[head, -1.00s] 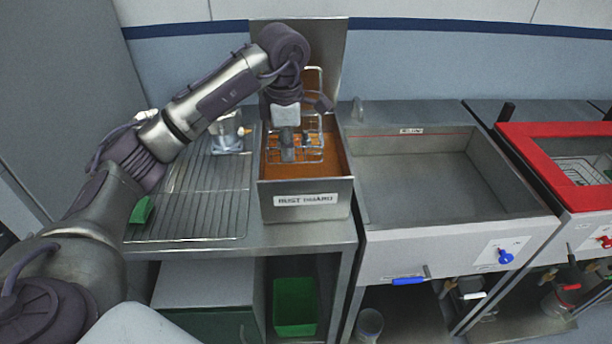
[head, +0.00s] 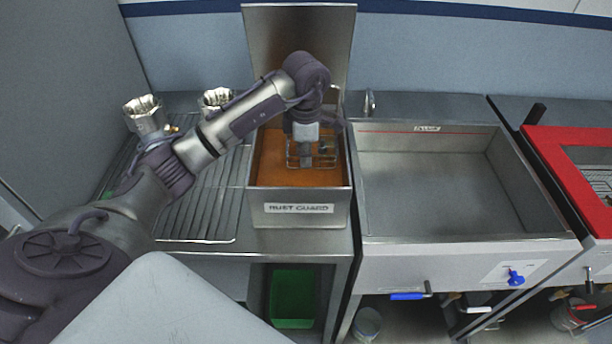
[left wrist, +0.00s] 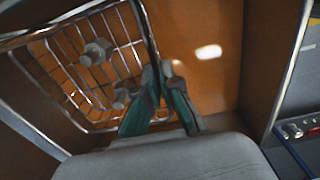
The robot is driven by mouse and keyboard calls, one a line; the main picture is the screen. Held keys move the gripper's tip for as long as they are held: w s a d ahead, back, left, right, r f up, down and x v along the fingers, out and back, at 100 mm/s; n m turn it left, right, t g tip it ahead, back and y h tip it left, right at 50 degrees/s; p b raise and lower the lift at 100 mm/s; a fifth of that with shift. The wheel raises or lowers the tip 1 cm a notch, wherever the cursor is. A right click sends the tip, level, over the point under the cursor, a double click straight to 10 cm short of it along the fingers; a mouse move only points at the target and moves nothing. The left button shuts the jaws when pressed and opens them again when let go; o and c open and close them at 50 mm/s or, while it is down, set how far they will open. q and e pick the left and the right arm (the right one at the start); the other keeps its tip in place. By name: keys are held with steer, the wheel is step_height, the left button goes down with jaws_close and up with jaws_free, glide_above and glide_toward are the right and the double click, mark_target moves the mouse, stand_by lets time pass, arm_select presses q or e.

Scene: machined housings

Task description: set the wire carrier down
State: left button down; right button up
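The wire carrier (head: 326,154) is a bright wire basket inside the tank labelled RUST GUARD (head: 262,210), which holds orange-brown liquid. In the left wrist view, the carrier's wire grid (left wrist: 70,65) holds small grey metal parts (left wrist: 97,51). My left gripper (head: 305,160) reaches down into the tank from above. In the left wrist view its green-sided fingers (left wrist: 159,72) are closed together on the carrier's upright handle wire. The carrier's underside is hidden, so I cannot tell whether it touches the tank floor. My right gripper is out of view.
A wire drying rack (head: 208,215) lies left of the tank, with two shiny metal housings (head: 144,114) at its back. The tank's raised lid (head: 298,45) stands behind. An empty steel basin (head: 435,190) is to the right, then a red-framed unit (head: 570,180).

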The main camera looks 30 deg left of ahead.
arm_select(q)
steer(key=f, duration=0.4)
steer(key=shift+w+f+p, duration=0.15)
steer(key=shift+w+p, duration=0.05)
steer(key=shift+p, duration=0.2)
steer(key=shift+f, duration=0.55)
step_height(320, 180, down, 3)
steer(key=shift+r+p, duration=0.1)
steer(key=shift+p, duration=0.5)
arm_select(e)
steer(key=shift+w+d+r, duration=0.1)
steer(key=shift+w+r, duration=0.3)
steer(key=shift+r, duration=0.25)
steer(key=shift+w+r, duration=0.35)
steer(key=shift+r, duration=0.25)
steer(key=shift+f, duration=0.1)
arm_select(q)
steer(key=c, duration=1.8)
jaws_free()
steer(key=shift+f+b, duration=0.3)
steer(key=o, duration=0.5)
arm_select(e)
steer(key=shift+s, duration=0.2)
arm_select(q)
steer(key=shift+r, duration=0.1)
